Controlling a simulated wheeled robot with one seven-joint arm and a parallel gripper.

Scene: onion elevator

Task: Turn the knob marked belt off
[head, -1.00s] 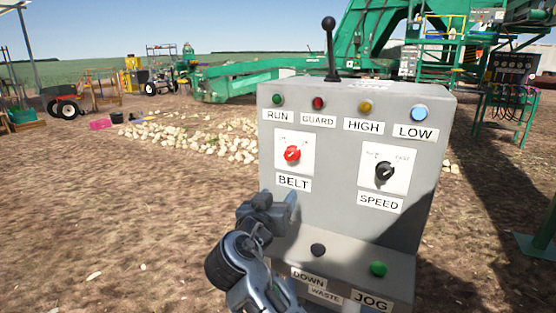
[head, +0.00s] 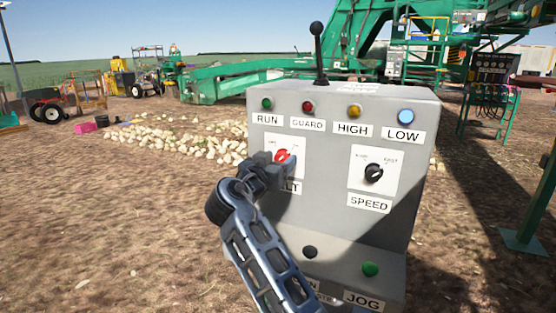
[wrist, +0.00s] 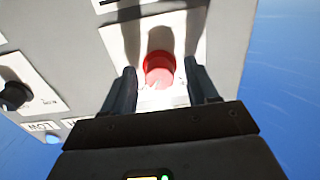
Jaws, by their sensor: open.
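The red belt knob (head: 283,156) sits on a white plate on the left of the grey control box (head: 330,215). Its label below is partly hidden by my gripper, with only "LT" showing. My gripper (head: 277,165) is open right at the knob. In the wrist view the red knob (wrist: 159,69) lies between the two dark fingers of my gripper (wrist: 163,85), with a visible gap on each side. The knob's pointer direction is hard to tell.
The black speed knob (head: 374,173) is to the right on the box. A black lever (head: 317,50) stands on top. A black button (head: 310,252) and a green jog button (head: 370,269) are on the lower ledge. Onions (head: 190,138) lie on the ground behind.

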